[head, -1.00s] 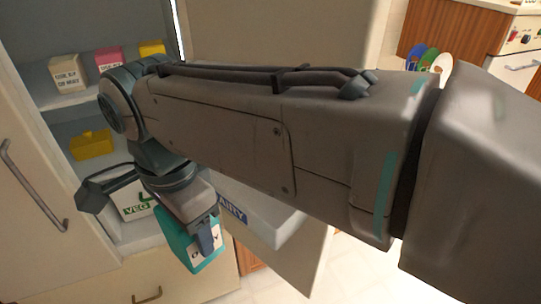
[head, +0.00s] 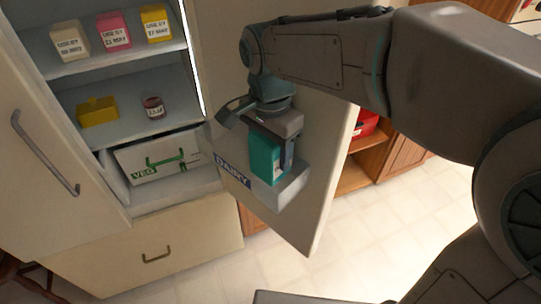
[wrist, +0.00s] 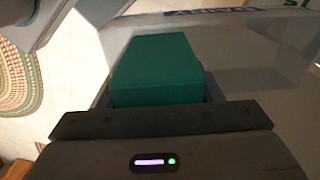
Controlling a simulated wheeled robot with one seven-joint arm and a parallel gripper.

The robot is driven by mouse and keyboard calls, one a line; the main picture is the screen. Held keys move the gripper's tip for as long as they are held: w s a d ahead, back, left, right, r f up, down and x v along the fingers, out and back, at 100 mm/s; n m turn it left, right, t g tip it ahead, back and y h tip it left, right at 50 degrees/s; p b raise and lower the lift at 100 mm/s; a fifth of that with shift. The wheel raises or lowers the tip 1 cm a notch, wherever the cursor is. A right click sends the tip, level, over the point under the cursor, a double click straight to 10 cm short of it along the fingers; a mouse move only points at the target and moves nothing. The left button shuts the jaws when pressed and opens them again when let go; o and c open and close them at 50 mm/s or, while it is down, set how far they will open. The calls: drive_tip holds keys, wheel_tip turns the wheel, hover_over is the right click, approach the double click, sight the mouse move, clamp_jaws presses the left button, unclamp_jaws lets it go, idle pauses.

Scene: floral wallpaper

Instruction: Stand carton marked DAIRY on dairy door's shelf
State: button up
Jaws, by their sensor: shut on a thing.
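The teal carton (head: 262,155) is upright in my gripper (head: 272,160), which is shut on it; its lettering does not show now. Carton and gripper are over the pale door shelf (head: 287,193) marked DAIRY, on the inside of the open fridge door (head: 310,215). The carton's lower end overlaps the shelf in the head view. I cannot tell whether it touches the shelf floor. In the wrist view the teal carton (wrist: 158,68) juts out past the gripper (wrist: 160,115), with the shelf (wrist: 255,75) around and behind it.
Inside the fridge, cartons in white (head: 70,40), pink (head: 113,30) and yellow (head: 156,23) stand on the upper shelf. A yellow dish (head: 98,112) and a small jar (head: 153,106) stand below. A drawer marked VEG (head: 165,160) is under them. The floor (head: 400,220) at right is clear.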

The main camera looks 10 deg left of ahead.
wheel_tip(320, 180, down, 3)
drive_tip(key=shift+r, duration=0.2)
drive_tip(key=shift+w+d+f+p, duration=0.15)
drive_tip(key=shift+f+p, duration=0.15)
drive_tip(key=shift+f, duration=0.2)
drive_tip(key=shift+f, duration=0.1)
drive_tip(key=shift+f, duration=0.15)
drive_tip(key=o, duration=1.2)
drive_tip(key=shift+r, duration=0.2)
wheel_tip(320, 180, up, 12)
drive_tip(key=shift+r, duration=0.1)
